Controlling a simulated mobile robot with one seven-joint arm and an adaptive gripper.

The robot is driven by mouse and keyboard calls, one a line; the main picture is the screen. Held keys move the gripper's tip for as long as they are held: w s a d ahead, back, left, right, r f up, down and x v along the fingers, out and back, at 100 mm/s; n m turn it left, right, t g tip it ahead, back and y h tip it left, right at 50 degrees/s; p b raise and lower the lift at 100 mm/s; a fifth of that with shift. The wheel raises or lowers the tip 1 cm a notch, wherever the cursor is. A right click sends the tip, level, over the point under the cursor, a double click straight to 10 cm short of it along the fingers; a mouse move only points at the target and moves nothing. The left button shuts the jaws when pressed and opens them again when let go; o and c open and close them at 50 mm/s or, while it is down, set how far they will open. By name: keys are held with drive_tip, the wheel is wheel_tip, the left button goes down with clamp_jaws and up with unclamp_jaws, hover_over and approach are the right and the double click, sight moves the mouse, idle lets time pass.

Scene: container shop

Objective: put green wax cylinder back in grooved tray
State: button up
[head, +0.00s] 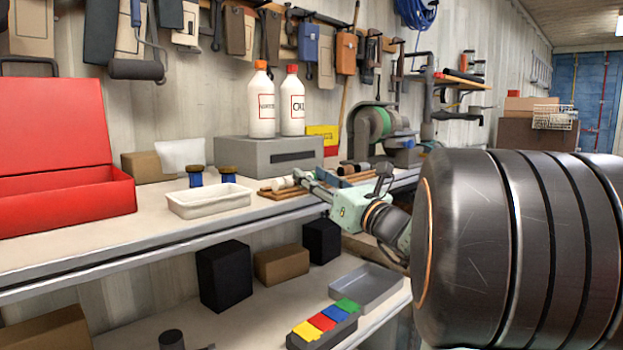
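A brown wooden tray (283,194) lies on the workbench, partly hidden behind my gripper. A short white or cream cylinder (282,184) lies at its left end, right by my fingertips. More brown and dark cylinders (352,168) lie on wood just right of the fingers. I cannot tell if this is the same tray, and its grooves are too small to make out. My gripper (304,181) reaches in from the right, low over the tray and pointing left. Its fingers are too small to show whether they are open or hold anything. I cannot make out a green wax cylinder.
A white shallow bin (208,200) stands left of the tray, with two dark-topped blue spools (211,177) behind it. A grey box (270,150) carrying two white bottles stands behind. An open red toolbox (68,203) fills the bench's left end.

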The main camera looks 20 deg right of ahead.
drive_tip(key=v, duration=1.2)
